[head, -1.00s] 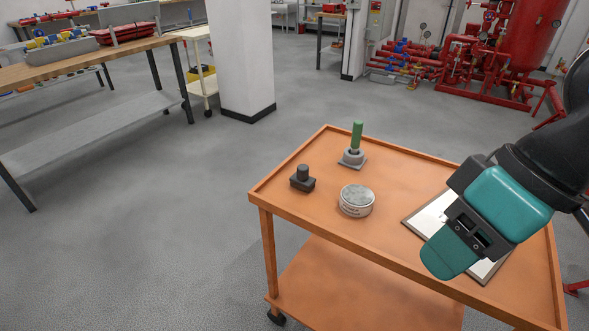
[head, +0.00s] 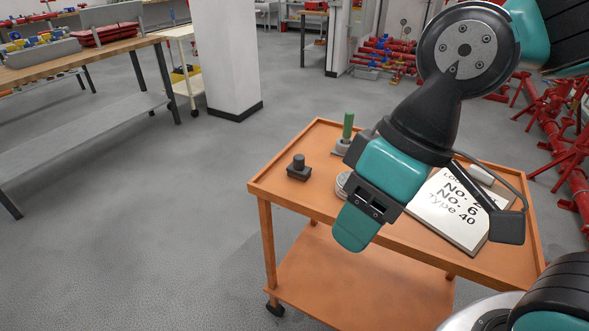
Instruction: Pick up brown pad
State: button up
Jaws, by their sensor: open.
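I can make out no brown pad on the orange cart (head: 330,207) or elsewhere in the head view. My gripper (head: 354,230) has teal fingers pointing down and left. It is open, in front of the cart's top in the picture, and I see nothing between its fingers. It covers most of a round grey tin (head: 341,184) and part of the cart top, so something may be hidden behind it.
The cart top also holds a small black block with a knob (head: 299,167), a green-handled piece on a grey base (head: 347,125) and a white lettered board (head: 447,212). A pillar (head: 226,55) and a workbench (head: 85,62) stand at the left. Red pipes are at the right.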

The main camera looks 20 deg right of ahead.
aim_at(297, 169)
jog(key=u, duration=1.75)
jog(key=i, duration=1.2)
jog(key=z, duration=2.1)
